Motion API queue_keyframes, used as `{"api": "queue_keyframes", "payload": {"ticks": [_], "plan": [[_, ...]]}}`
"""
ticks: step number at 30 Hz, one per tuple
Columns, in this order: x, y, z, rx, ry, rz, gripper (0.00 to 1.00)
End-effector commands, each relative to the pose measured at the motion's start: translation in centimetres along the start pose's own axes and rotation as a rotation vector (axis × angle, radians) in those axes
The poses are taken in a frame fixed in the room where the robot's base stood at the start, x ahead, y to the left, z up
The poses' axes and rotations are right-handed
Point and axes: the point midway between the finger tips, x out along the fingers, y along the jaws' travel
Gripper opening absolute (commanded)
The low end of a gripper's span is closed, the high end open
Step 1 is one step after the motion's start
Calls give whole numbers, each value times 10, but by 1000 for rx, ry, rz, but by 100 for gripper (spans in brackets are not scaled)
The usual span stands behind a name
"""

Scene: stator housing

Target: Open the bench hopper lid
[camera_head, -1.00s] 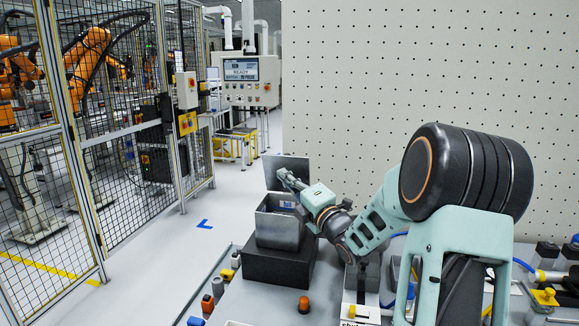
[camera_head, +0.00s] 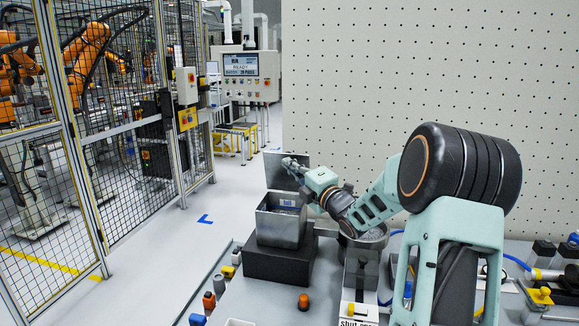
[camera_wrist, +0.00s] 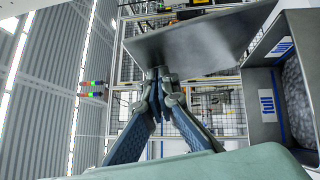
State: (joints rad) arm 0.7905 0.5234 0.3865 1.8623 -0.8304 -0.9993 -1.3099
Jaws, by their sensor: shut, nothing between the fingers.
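The bench hopper (camera_head: 281,222) is a grey metal box on a black block at the left of the bench. Its lid (camera_head: 287,168) stands raised, about upright, at the back of the box, and the box's mouth is uncovered. In the wrist view the lid (camera_wrist: 200,42) is a grey plate across the top, and the hopper (camera_wrist: 264,90) is at the right with a blue label and grey contents inside. My gripper (camera_head: 291,163) is shut and empty above the box. In the wrist view its fingertips (camera_wrist: 160,76) meet close to the lid's edge; I cannot tell whether they touch it.
Several coloured buttons line the bench's left edge, and an orange knob (camera_head: 304,302) stands in front of the hopper. A pegboard wall (camera_head: 430,70) rises behind the bench. A control panel (camera_head: 245,78) and a fenced robot cell are farther left.

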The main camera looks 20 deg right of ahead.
Motion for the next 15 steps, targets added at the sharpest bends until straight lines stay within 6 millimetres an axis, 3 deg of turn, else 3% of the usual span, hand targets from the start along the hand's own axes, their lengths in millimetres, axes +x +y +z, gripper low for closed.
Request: {"api": "queue_keyframes", "payload": {"ticks": [1, 4, 15], "plan": [[5, 10, 4, 20, 0, -21, 0], [11, 12, 11, 73, -1, -74, 0], [26, 5, 27, 115, -4, -115, 0]]}}
